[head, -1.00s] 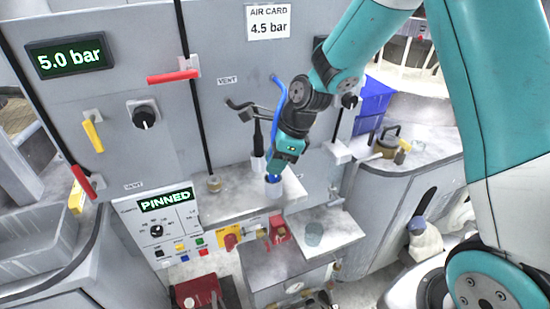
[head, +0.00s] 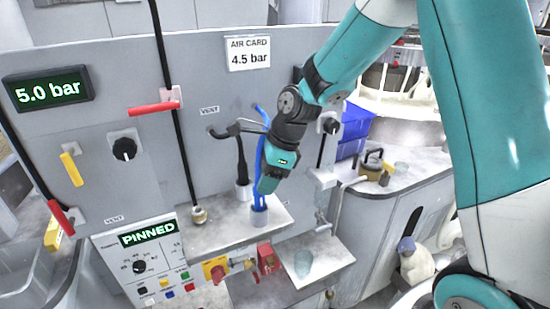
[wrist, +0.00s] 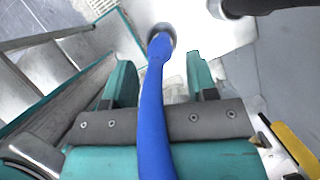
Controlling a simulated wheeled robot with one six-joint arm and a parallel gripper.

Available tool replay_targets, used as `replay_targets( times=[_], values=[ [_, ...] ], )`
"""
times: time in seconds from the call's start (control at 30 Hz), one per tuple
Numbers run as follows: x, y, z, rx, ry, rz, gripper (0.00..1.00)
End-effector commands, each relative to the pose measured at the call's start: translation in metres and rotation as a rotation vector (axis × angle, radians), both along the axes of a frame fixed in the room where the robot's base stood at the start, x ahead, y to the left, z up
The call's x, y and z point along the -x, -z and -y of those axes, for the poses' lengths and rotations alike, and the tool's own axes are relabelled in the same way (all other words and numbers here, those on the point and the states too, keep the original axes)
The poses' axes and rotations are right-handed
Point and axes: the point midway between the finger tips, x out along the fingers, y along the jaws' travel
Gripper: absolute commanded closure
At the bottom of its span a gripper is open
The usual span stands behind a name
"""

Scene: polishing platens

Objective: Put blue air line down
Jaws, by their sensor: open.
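The blue air line (head: 260,165) stands with its lower end in a light grey cup-like holder (head: 259,217) on the ledge of the grey panel. Its upper part bends near the panel. My gripper (head: 267,187) is just above that holder, beside the line. In the wrist view the blue air line (wrist: 153,110) runs between the two open, teal fingers of my gripper (wrist: 162,78), with a gap on each side. Its far end sits at the round grey holder (wrist: 160,34). How deep the end sits is hidden.
A black line (head: 241,160) stands in another holder just left of the blue one. The pale ledge (head: 215,232) has a brass fitting (head: 198,215) further left. A lower shelf (head: 322,262) carries a clear cup (head: 303,264). Blue bins (head: 352,125) are at right.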

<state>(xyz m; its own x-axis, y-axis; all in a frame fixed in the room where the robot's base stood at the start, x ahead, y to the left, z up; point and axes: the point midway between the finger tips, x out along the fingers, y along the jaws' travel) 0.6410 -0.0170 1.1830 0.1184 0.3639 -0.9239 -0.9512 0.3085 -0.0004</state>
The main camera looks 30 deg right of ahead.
Motion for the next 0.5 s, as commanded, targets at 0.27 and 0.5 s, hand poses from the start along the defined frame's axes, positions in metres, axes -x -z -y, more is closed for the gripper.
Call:
replay_targets(
  times=[0.27, 0.5],
  values=[
    [0.006, -0.055, 0.023, 0.001, 0.003, 0.005, 0.48],
    [0.012, -0.078, 0.028, 0.003, -0.027, 0.011, 0.48]
  ],
)
